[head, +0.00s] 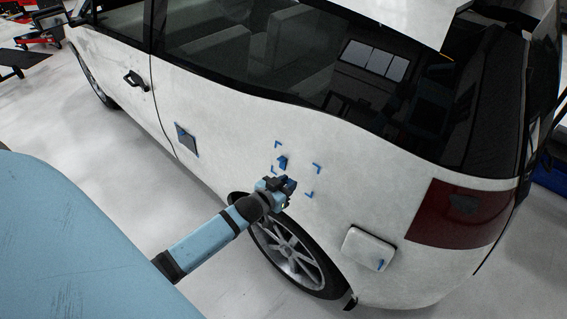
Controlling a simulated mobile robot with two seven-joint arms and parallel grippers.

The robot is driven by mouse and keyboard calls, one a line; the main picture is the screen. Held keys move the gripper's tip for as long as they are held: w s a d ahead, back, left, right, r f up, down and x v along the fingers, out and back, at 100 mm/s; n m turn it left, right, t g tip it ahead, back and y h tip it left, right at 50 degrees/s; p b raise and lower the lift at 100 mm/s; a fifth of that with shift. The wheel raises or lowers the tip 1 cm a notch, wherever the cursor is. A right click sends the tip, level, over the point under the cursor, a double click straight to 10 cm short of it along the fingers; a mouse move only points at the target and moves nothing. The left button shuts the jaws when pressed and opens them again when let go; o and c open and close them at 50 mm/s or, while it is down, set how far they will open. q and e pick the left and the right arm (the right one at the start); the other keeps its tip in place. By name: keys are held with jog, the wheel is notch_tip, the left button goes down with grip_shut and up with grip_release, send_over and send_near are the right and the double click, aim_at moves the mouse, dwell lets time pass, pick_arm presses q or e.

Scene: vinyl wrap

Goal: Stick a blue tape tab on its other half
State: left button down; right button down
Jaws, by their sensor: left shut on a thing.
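A small blue tape tab (283,161) is on the white side panel of the car, inside a square of blue corner marks (317,168). My left gripper (286,186) is at the panel just below that tab, above the rear wheel. It is shut on a small blue piece (291,183), mostly hidden by the fingers. I cannot tell whether this piece touches the panel. Another blue tape piece (381,264) is on the white flap low on the rear side. My right gripper is not in view.
The white car (240,120) fills most of the view. A dark patch with blue edges (186,138) is on the panel left of the marks. The rear wheel (295,255) is below my left gripper. The red tail light (460,213) is at the right.

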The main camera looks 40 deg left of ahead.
aim_at(306, 171)
pick_arm(q)
jog(key=b+x, duration=0.3)
jog(key=x, duration=0.2)
jog(key=shift+w, duration=0.25)
dwell(0.6)
jog(key=shift+w+f, duration=0.15)
jog(key=shift+w, duration=0.35)
jog(key=shift+w, duration=0.15)
dwell(0.6)
dwell(1.0)
jog(key=c, duration=0.8)
grip_release()
jog(key=shift+w, duration=0.1)
jog(key=shift+c, duration=0.2)
